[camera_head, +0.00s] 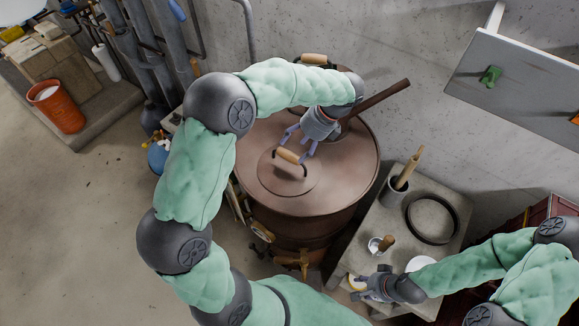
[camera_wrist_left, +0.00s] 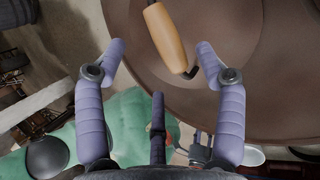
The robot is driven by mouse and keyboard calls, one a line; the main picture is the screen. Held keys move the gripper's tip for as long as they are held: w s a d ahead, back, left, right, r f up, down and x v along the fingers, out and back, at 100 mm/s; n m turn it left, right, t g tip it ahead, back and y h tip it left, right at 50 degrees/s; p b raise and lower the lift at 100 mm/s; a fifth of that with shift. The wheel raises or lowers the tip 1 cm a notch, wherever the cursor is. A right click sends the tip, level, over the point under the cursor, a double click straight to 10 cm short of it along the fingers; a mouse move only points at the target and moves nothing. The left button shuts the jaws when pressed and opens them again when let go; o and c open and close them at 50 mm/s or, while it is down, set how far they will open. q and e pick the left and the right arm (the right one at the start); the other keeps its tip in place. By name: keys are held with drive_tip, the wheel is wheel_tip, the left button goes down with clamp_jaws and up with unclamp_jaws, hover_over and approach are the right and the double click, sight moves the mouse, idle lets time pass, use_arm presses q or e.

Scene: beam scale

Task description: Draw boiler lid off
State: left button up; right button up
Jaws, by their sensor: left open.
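The brown boiler (camera_head: 345,190) stands in the middle of the head view. On its top is a round lid (camera_head: 270,178) with a wooden-gripped handle (camera_head: 288,156). The handle also shows in the left wrist view (camera_wrist_left: 166,38). My left gripper (camera_head: 297,147) is open and empty just above the handle. In the left wrist view its two fingertips (camera_wrist_left: 160,47) stand apart on either side of the handle's line, and I see no grip on it. My right gripper (camera_head: 358,286) is low at the right, away from the boiler; its jaw opening is too small to tell.
A dark bar (camera_head: 385,97) slants up from the boiler's back right. A grey bench (camera_head: 380,225) beside it holds a black ring (camera_head: 432,219), a pot with wooden handles (camera_head: 393,191) and small cups. An orange bucket (camera_head: 57,108) stands far left. Floor at left is clear.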

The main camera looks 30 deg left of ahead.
sight(291, 155)
use_arm(q)
drive_tip(key=shift+d+x, duration=0.15)
drive_tip(key=shift+x, duration=1.5)
drive_tip(key=shift+d+x, duration=0.1)
drive_tip(key=shift+x, duration=1.5)
clamp_jaws()
